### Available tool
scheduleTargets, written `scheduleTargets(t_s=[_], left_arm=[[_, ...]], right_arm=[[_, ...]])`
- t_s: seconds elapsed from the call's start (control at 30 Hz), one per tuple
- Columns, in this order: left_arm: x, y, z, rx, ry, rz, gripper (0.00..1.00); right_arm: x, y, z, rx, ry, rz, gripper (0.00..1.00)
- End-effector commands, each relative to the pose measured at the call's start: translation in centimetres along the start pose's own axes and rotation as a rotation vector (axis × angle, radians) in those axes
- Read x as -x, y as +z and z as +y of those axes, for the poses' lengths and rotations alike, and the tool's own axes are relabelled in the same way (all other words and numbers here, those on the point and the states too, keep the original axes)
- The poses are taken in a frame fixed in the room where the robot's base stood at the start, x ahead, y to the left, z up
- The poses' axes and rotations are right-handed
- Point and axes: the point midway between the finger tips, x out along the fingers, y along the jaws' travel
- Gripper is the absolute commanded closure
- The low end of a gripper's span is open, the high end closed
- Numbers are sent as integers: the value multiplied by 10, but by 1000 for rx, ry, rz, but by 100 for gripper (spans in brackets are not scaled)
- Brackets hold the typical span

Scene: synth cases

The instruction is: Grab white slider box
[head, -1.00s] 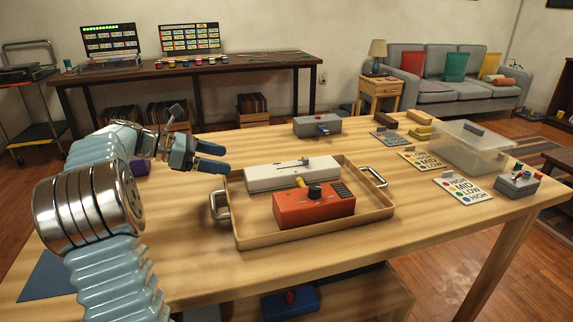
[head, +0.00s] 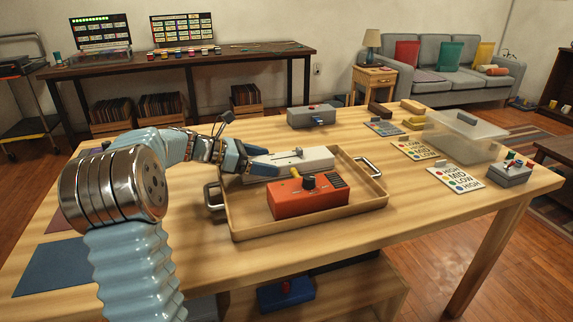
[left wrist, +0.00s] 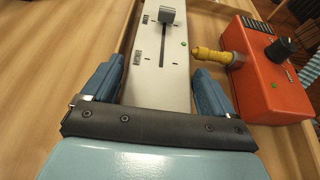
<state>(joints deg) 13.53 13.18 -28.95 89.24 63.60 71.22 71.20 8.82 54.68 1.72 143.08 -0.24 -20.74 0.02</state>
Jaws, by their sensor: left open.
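The white slider box (head: 312,158) lies in the back part of the wooden tray (head: 240,231). My left gripper (head: 262,162) is at its left end. In the left wrist view the white slider box (left wrist: 163,65) runs between the two open fingers of my left gripper (left wrist: 157,88), one finger along each long side. My right gripper is not in view.
An orange box (head: 308,198) with a black knob and a yellow plug sits close in front of the white box, near the right finger. Tray handles stand at both ends. A grey box (head: 314,116) stands behind the tray; a clear bin (head: 465,139) is at right.

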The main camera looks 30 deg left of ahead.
Motion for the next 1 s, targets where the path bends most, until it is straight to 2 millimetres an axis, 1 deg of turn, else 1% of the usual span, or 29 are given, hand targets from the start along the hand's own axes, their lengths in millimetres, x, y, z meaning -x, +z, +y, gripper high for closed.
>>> scheduleTargets(t_s=[0.13, 0.17, 0.4, 0.43, 0.47, 0.67, 0.77, 0.87, 1.0], left_arm=[[0, 0, 0, 0, 0, 0, 13], [0, 0, 0, 0, 0, 0, 16], [0, 0, 0, 0, 0, 0, 53], [0, 0, 0, 0, 0, 0, 57], [1, 0, 0, -1, 1, -1, 59], [1, 1, 0, -1, 1, -1, 59], [4, 9, 0, -3, 1, -2, 59], [12, 27, 1, -5, 4, -3, 59], [24, 56, 0, -5, 2, -3, 59]], right_arm=[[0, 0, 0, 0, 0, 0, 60], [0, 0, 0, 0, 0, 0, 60], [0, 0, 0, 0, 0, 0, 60], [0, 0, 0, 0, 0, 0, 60], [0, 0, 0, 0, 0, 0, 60], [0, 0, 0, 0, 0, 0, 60], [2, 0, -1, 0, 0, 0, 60], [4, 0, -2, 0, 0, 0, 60], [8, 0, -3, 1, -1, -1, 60]])
